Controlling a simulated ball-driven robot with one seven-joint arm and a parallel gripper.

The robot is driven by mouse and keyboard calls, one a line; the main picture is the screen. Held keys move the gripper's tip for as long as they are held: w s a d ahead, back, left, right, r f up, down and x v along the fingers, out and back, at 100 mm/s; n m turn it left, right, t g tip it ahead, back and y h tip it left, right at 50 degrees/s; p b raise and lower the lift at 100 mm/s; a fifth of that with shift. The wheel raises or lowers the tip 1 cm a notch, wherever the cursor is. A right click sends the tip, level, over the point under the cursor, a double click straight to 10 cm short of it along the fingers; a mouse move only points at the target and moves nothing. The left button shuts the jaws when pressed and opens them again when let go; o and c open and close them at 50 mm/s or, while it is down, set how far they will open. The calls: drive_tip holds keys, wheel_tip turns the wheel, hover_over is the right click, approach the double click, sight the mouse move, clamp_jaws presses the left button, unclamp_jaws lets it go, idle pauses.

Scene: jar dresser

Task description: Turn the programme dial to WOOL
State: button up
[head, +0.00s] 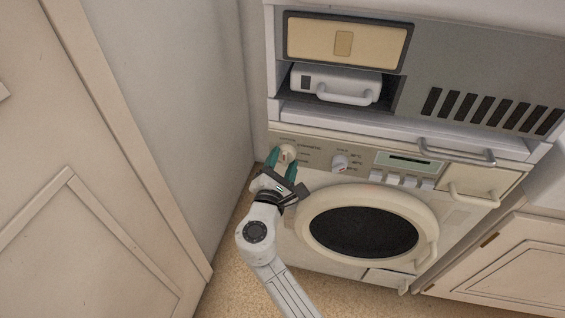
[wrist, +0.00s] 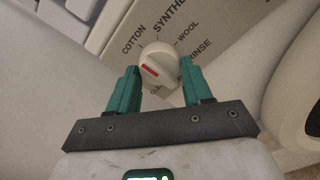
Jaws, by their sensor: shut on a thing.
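The programme dial (head: 287,152) is a round cream knob at the left of the washer's control panel. In the wrist view the dial (wrist: 158,62) has a raised grip and a red mark on its lower left side. Printed around it are COTTON at upper left, a partly cut-off SYNTHE at the top, WOOL at upper right and RINSE at right. The red mark does not face WOOL. My gripper (head: 281,165) has its teal fingers on either side of the dial and is shut on it. Lettering below the dial is partly hidden by a finger.
A second knob (head: 339,163) sits to the right on the panel, then a display (head: 408,161) and several buttons. The round washer door (head: 312,235) is below. A wall (head: 200,110) stands close on the left. An open shelf above holds a white drawer-like box (head: 335,85).

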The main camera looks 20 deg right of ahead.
drive_tip(key=shift+f+m+b, duration=0.15)
drive_tip(key=shift+m+b, duration=0.25)
drive_tip(key=m+b, duration=0.2)
drive_tip(key=b, duration=0.1)
drive_tip(key=shift+f+m, duration=0.1)
drive_tip(key=shift+m, duration=0.2)
drive_tip(key=m+b, duration=0.5)
drive_tip(key=shift+m, duration=0.3)
drive_tip(key=m+b, duration=0.4)
drive_tip(key=shift+b, duration=0.3)
drive_tip(key=m+b, duration=0.2)
drive_tip(key=m, duration=0.1)
drive_tip(key=m+b, duration=0.1)
drive_tip(key=shift+r+m+b, duration=0.3)
drive_tip(key=shift+m, duration=0.3)
drive_tip(key=o, duration=1)
drive_tip(key=shift+r, duration=0.15)
drive_tip(key=shift+o, duration=0.2)
drive_tip(key=shift+a, duration=0.1)
